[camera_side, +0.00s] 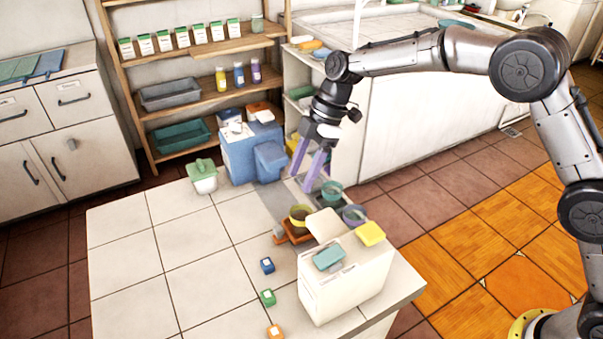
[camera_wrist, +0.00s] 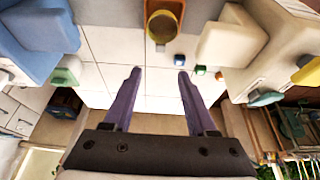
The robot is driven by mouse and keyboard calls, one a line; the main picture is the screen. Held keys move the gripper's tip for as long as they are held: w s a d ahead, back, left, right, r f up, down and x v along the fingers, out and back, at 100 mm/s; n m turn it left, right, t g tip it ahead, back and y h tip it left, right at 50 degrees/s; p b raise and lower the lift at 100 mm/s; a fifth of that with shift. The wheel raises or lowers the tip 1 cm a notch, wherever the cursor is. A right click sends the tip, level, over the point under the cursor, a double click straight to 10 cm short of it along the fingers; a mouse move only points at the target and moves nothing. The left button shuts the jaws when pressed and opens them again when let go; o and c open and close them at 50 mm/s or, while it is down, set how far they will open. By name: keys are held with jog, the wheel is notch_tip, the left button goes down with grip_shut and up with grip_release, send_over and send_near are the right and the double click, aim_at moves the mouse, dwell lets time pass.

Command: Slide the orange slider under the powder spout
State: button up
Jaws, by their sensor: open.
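The orange slider (camera_side: 291,238) sits on the tiled counter beside the white machine (camera_side: 345,282), with a yellow bowl (camera_side: 299,212) on it. In the wrist view, the slider (camera_wrist: 178,8) and bowl (camera_wrist: 162,27) are at the top, beyond my fingers. A pale spout (camera_side: 323,225) juts from the white machine near the slider; a blue spout (camera_side: 270,160) juts from the blue machine (camera_side: 237,155). I cannot tell which is the powder spout. My gripper (camera_side: 300,183) has purple fingers, open and empty, above the counter behind the slider; its fingers also show in the wrist view (camera_wrist: 158,73).
A teal bowl (camera_side: 332,189) and a grey-purple bowl (camera_side: 354,214) stand right of the slider. Small blue (camera_side: 267,265), green (camera_side: 267,297) and orange (camera_side: 275,331) blocks line the front. A green-lidded jar (camera_side: 202,178) stands at the back. The left counter is clear.

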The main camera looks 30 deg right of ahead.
jog(key=h, duration=0.4)
send_over(279, 228)
notch_tip(279, 228, down, 13)
jog(key=shift+r, duration=0.1)
dwell(0.4)
grip_shut()
dwell(1.3)
